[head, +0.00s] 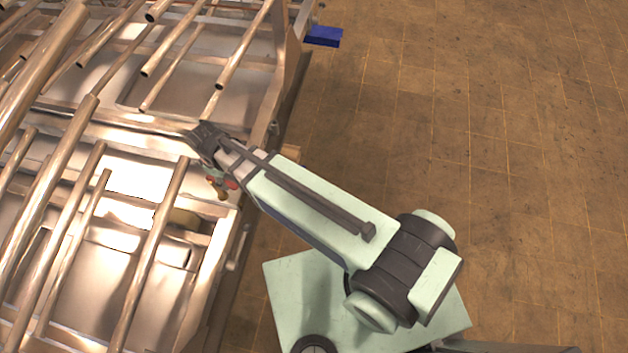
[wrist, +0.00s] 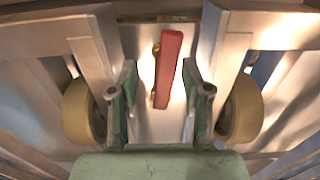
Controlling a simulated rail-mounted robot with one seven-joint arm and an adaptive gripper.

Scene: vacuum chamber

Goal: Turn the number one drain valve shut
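In the wrist view a red valve handle (wrist: 168,66) stands nearly upright in the picture, slightly tilted, with small brass-coloured parts along its left edge. My gripper (wrist: 159,70) is open, its two green fingers on either side of the handle's lower half. The handle lies nearer the right finger, with a clear gap to the left one. I cannot tell whether the right finger touches it. In the head view a small red part (head: 231,184) and a brass fitting (head: 222,193) show below the dark wrist end of my arm. The fingers are hard to make out there. No number label is readable.
A large metal frame (head: 95,131) with several slanted tubes fills the left of the head view. Two tan round parts, left (wrist: 84,111) and right (wrist: 241,108), flank my gripper in the wrist view. A blue block (head: 324,37) lies at the top. The tiled floor is clear.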

